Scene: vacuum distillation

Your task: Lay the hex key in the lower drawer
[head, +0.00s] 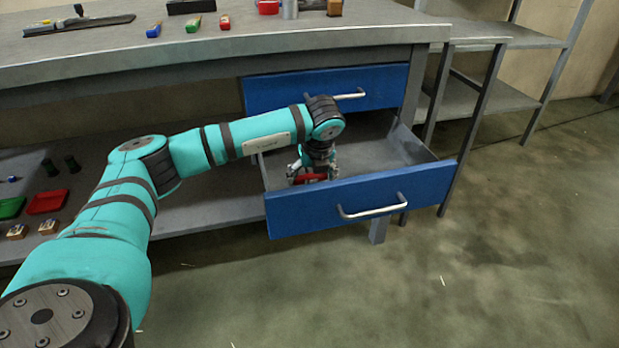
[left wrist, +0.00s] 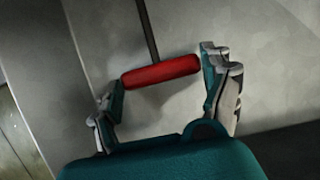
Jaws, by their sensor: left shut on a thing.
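The lower drawer (head: 430,188) is pulled open, with a blue front and a grey inside. My left gripper (head: 311,180) is inside it, near its left end and pointing down. It is shut on the hex key's red handle (head: 308,178), which lies crosswise between the fingers. In the left wrist view the red handle (left wrist: 162,72) sits between the fingertips (left wrist: 165,80), and its thin dark shaft (left wrist: 147,28) runs away to the top edge. Whether the key touches the drawer floor (left wrist: 225,25) I cannot tell. My right gripper is not in view.
The upper blue drawer (head: 285,92) is shut above. The worktop (head: 310,38) holds small coloured items along its back. A lower shelf (head: 200,205) at left carries red and green trays. Grey shelving (head: 490,98) stands at right. The floor in front is clear.

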